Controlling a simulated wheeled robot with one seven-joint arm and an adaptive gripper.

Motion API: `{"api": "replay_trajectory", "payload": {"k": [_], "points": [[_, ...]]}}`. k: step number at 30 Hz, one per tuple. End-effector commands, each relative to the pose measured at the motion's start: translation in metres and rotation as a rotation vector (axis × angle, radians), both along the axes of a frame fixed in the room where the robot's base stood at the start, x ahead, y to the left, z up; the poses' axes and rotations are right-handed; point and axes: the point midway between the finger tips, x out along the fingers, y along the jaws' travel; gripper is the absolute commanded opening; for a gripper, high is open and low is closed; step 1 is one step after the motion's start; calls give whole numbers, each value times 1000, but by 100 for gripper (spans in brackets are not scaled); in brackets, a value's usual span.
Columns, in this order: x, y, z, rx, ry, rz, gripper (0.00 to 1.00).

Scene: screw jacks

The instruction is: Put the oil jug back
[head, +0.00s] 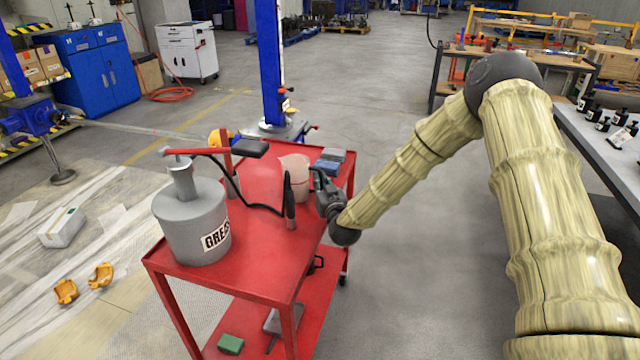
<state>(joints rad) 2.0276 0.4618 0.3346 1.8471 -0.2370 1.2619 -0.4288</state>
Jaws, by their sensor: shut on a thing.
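The oil jug (296,172) is a pale, translucent vessel over the far half of the red cart's top (300,246). My gripper (316,183) reaches it from the right and is shut on its right side, where the handle seems to be. The jug looks upright. The fingers are small and partly merge with the jug, so the exact grip is hidden. I cannot tell whether the jug's base touches the cart top.
A grey grease bucket (192,222) with a red-handled pump and black hose stands at the cart's near left. The hose's dark nozzle (289,203) stands just in front of the jug. Blue-grey boxes (332,160) lie behind it. A blue post (268,65) rises beyond the cart.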

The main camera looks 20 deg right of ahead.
Motion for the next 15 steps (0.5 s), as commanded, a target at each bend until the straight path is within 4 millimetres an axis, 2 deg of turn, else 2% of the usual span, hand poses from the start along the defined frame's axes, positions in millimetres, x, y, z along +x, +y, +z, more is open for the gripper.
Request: {"api": "replay_trajectory", "payload": {"k": [4,5,8,15], "points": [[0,0,-2,0,-1,0,0],[0,0,-3,-1,0,0,11],[0,0,-2,0,1,0,29],[0,0,-2,0,0,0,31]]}}
